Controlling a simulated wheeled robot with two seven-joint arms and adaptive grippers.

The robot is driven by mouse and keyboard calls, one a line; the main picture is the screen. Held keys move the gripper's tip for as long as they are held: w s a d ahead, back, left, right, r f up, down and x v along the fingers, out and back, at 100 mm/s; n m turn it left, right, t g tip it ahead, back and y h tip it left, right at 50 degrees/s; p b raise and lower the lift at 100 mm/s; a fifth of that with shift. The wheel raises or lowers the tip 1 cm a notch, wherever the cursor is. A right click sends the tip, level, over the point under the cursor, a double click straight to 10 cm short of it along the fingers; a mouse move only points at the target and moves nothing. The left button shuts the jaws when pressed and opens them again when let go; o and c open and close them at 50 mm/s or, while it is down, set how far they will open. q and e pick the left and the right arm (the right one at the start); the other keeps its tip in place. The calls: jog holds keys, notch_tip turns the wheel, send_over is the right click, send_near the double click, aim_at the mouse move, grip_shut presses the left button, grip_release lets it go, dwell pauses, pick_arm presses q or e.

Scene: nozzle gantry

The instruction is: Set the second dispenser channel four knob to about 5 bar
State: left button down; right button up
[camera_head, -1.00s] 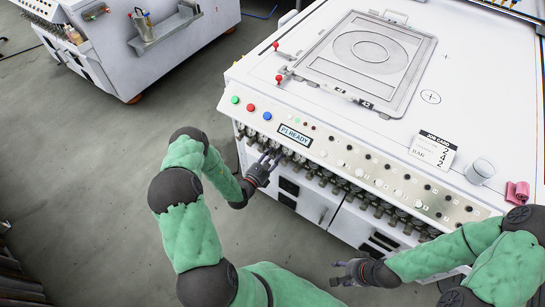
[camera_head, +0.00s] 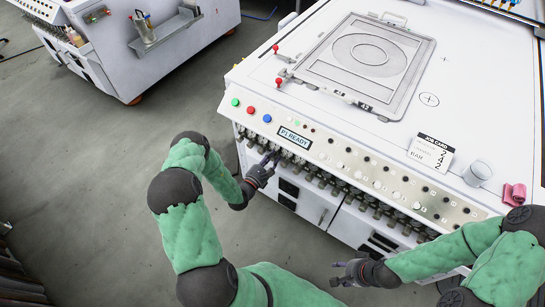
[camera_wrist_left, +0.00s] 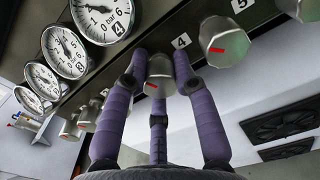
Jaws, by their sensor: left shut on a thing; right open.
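The channel four knob (camera_wrist_left: 158,75), grey with a red mark, sits by the label 4 (camera_wrist_left: 181,41) in the left wrist view. My left gripper (camera_wrist_left: 160,62) is shut on it, its purple fingers around the knob's sides. The gauge marked 4 (camera_wrist_left: 104,18) is partly cut off at the top; its needle lies toward the low-number side, the exact reading unclear. In the head view my left gripper (camera_head: 266,166) is at the knob row (camera_head: 320,176) under the panel's front edge. My right gripper (camera_head: 340,273) is open and empty, apart from the machine.
Knob 5 (camera_wrist_left: 222,42) is close beside the gripped knob, and more knobs and gauges line the row. The sloped button panel (camera_head: 360,170) is above. Floor (camera_head: 90,190) on the left is free.

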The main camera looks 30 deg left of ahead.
pick_arm(q)
jog(key=m+p, duration=0.1)
jog(key=m, duration=0.2)
jog(key=shift+m, duration=0.4)
jog(key=m+p, duration=0.1)
jog(key=m, duration=0.2)
jog(key=shift+f+m, duration=0.1)
jog(key=shift+m, duration=0.2)
jog(key=m+p, duration=0.1)
jog(key=m, duration=0.5)
jog(key=shift+p, duration=0.35)
jog(key=m+p, duration=0.1)
jog(key=m, duration=0.4)
jog(key=shift+m, duration=0.4)
jog(key=m, duration=0.4)
jog(key=shift+m+p, duration=0.3)
jog(key=shift+p, duration=0.1)
jog(key=c, duration=1.3)
grip_release()
jog(key=shift+a, duration=0.1)
jog(key=shift+o, duration=0.2)
